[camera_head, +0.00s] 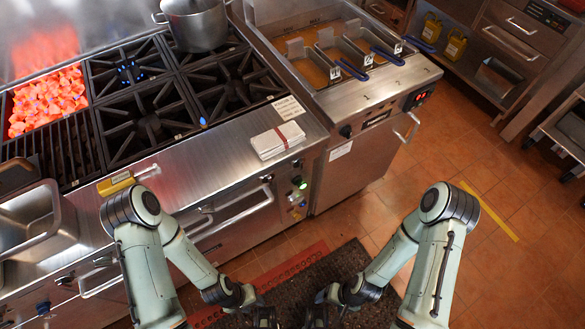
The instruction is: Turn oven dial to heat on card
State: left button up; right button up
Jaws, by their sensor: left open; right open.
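The oven range (225,160) stands at the left, with its front panel facing me. At the right end of that panel are small dials (297,163), near a green light (300,183). Their markings are too small to read. A white card with print (289,108) lies on the steel top near the right edge of the range. My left gripper (265,318) and my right gripper (317,316) are close together at the bottom edge, partly cut off. Both are open and empty, well below and apart from the dials.
A white stack with a red band (278,140) lies on the front ledge. A pot (195,25) sits on the back burners, and glowing coals (47,98) are at far left. A fryer (375,110) adjoins at right. A dark mat (310,280) covers the floor; tiles at right are free.

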aim_at(297, 180)
jog(key=l+u, duration=0.75)
jog(key=u, duration=0.2)
